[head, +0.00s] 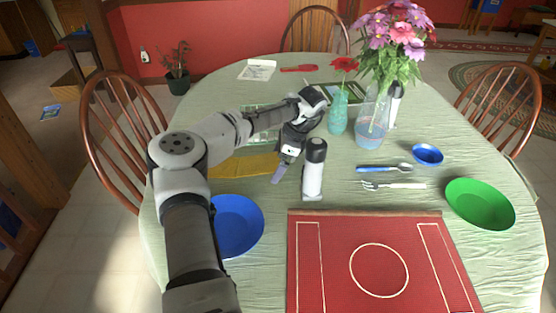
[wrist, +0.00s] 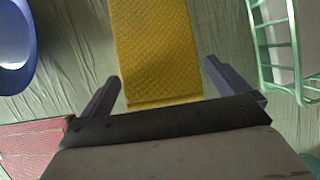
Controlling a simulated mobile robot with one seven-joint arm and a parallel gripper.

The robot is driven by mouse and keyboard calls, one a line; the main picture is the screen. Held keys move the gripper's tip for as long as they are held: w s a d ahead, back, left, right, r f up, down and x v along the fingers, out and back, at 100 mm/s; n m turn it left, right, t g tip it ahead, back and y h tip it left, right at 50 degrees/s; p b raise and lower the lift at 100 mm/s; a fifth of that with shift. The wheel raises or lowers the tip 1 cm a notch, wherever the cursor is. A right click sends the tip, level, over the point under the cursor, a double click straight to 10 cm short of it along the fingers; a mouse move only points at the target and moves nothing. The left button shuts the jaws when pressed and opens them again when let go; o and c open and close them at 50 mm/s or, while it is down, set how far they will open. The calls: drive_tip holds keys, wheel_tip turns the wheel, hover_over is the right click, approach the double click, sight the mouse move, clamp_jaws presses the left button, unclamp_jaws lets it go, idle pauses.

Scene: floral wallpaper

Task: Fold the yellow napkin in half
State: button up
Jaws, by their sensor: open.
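The yellow napkin (head: 243,165) lies flat on the green tablecloth, left of the middle of the table, partly hidden behind my arm in the head view. In the wrist view the napkin (wrist: 155,50) is a long textured strip, running from the top edge down to between my fingers. My gripper (head: 277,174) is over the napkin's right end in the head view. In the wrist view my gripper (wrist: 162,77) has its two fingers wide apart, one on each side of the napkin's near end. Nothing is held. I cannot tell whether the fingertips touch the cloth.
A white and black bottle (head: 313,170) stands just right of my gripper. A blue plate (head: 237,226) lies nearer, and a green rack (wrist: 275,45) sits beside the napkin. A red mat (head: 330,262), vases (head: 372,118), cutlery (head: 385,168) and a green plate (head: 480,203) fill the right side.

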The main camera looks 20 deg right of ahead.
drive_tip(key=c, duration=0.6)
drive_tip(key=shift+c, duration=0.3)
drive_tip(key=shift+r, duration=0.15)
